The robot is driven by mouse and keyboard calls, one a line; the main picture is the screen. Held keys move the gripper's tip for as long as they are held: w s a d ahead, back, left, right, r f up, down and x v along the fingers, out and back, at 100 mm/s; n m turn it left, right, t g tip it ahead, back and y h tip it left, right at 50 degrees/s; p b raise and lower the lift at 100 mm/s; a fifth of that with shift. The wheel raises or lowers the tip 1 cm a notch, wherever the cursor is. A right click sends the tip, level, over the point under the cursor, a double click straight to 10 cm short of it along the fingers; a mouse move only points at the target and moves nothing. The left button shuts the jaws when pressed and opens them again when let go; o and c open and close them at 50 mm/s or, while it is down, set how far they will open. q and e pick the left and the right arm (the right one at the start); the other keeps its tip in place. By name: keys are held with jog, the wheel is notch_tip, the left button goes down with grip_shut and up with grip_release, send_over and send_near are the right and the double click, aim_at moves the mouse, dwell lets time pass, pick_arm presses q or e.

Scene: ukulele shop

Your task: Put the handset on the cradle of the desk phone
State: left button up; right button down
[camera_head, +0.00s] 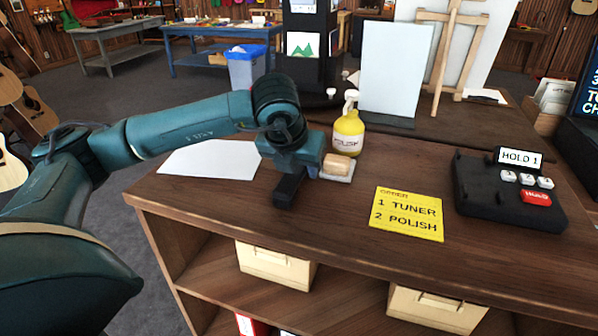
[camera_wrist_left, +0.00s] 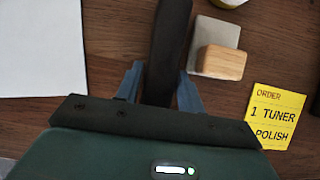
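The black desk phone (camera_head: 480,190) sits at the right of the counter in the head view. It has a small HOLD 1 display, several white keys and a red key; its left part is bare, with no handset on it. The dark handset (camera_head: 288,190) is under my left gripper (camera_head: 298,172), left of the phone. In the left wrist view the handset (camera_wrist_left: 167,45) runs between the blue fingers of my left gripper (camera_wrist_left: 162,85), which lie against both its sides. I cannot tell whether it touches the counter. My right gripper is not in view.
A yellow order card (camera_head: 407,214) lies flat between handset and phone. White paper (camera_head: 210,158) lies at left.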

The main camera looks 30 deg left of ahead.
pick_arm(q)
jog(key=shift+f+b, duration=0.15)
jog(key=shift+b, duration=0.15)
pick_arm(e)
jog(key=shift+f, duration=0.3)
pick_arm(q)
jog(key=shift+c, duration=0.6)
jog(key=c, duration=0.7)
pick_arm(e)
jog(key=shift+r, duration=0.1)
pick_arm(q)
jog(key=shift+r+p, duration=0.3)
jog(key=shift+p, duration=0.1)
jog(key=shift+r+p, duration=0.3)
jog(key=shift+p, duration=0.35)
notch_tip(320, 180, up, 9)
jog(key=shift+f+b, duration=0.1)
jog(key=shift+b, duration=0.95)
jog(key=shift+r, duration=0.3)
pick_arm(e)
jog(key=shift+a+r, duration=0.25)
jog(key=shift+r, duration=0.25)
